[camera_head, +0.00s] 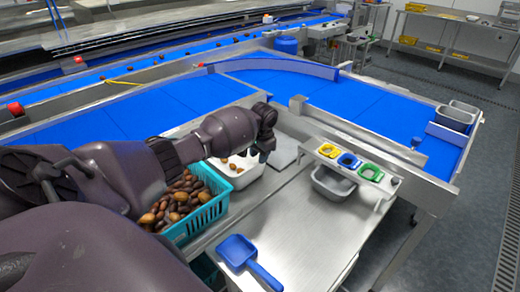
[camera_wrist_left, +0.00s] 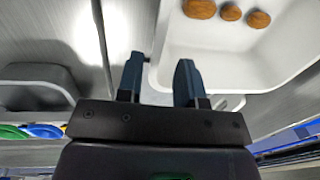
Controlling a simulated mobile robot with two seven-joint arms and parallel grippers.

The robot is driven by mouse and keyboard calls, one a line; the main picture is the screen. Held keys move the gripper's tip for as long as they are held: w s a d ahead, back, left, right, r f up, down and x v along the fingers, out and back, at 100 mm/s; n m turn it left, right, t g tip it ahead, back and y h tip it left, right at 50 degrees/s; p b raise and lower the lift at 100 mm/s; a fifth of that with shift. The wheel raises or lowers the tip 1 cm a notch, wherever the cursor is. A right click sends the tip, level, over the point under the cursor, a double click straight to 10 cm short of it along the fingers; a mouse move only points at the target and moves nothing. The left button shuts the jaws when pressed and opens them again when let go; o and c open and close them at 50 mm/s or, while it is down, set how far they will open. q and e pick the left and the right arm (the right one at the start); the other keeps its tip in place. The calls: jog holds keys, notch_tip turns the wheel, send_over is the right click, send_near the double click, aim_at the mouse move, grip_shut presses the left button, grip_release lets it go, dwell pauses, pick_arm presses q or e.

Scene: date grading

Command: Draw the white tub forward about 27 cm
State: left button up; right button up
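The white tub (camera_head: 250,174) stands on the steel table beside the teal crate, with a few brown dates in it. My left gripper (camera_head: 263,154) is at the tub's far right side in the head view, and the arm hides part of the tub. In the left wrist view the tub (camera_wrist_left: 230,66) fills the upper right, with several dates on its floor. There the two fingers of my left gripper (camera_wrist_left: 159,72) are apart. The tub's rim shows between them, one finger outside and the other over the tub. I cannot tell whether they touch it. My right gripper is not in view.
A teal crate (camera_head: 207,222) full of dates stands left of the tub. A blue scoop (camera_head: 238,251) lies in front on bare steel table (camera_head: 295,222). A grey bin (camera_head: 332,183) sits under a rack with yellow, blue and green rings (camera_head: 348,161). Blue conveyors run behind.

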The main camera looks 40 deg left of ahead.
aim_at(258, 171)
pick_arm(q)
jog(key=f, duration=0.4)
jog(key=f+b, duration=0.1)
jog(key=f, duration=0.1)
jog(key=shift+a, duration=0.35)
jog(key=shift+w+f, duration=0.1)
jog(key=shift+f, duration=0.3)
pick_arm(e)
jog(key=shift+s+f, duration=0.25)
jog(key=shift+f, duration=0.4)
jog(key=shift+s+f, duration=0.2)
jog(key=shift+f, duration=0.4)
